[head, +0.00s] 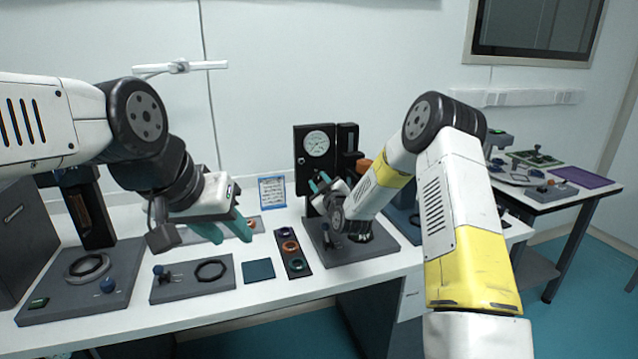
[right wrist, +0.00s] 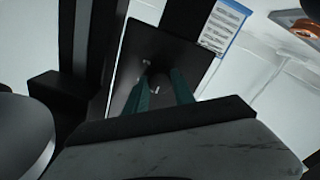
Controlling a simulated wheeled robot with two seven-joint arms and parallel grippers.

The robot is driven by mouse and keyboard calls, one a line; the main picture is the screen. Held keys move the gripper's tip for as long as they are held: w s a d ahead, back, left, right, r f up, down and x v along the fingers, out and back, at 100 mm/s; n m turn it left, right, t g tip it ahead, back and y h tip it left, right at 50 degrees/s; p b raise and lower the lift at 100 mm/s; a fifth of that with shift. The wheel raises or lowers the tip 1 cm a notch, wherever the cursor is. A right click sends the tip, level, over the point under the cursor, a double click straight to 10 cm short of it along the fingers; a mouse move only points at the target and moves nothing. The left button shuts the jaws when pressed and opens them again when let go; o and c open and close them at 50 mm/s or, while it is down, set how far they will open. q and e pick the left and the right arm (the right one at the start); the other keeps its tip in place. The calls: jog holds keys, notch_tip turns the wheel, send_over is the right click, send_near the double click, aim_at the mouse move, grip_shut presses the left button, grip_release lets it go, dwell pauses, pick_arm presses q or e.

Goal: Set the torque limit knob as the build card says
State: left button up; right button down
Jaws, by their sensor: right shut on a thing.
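The torque limit knob (right wrist: 157,72) is a small dark knob with pale marks near it, on a dark panel (right wrist: 128,62) in the right wrist view. My right gripper (right wrist: 160,88) has its teal fingers closed around it. In the head view, my right gripper (head: 321,184) is at the lower part of the black station with a round dial (head: 317,143), and it hides the knob there. My left gripper (head: 228,232) is open and empty above the bench.
On the white bench (head: 215,317) lie a dark plate with a black ring (head: 211,271), a teal square (head: 258,270) and a strip of coloured rings (head: 291,248). Another station base (head: 75,300) is at left. A side table (head: 560,196) stands at right.

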jog(key=shift+m, duration=0.3)
jog(key=m, duration=0.3)
jog(key=shift+m, duration=0.3)
jog(key=m, duration=0.3)
jog(key=shift+m, duration=0.3)
jog(key=m, duration=0.3)
jog(key=shift+m, duration=0.3)
jog(key=m, duration=0.3)
jog(key=shift+f+m, duration=0.1)
jog(key=shift+m, duration=0.2)
jog(key=m, duration=0.4)
jog(key=shift+m, duration=0.3)
jog(key=m, duration=0.4)
jog(key=shift+m, duration=0.3)
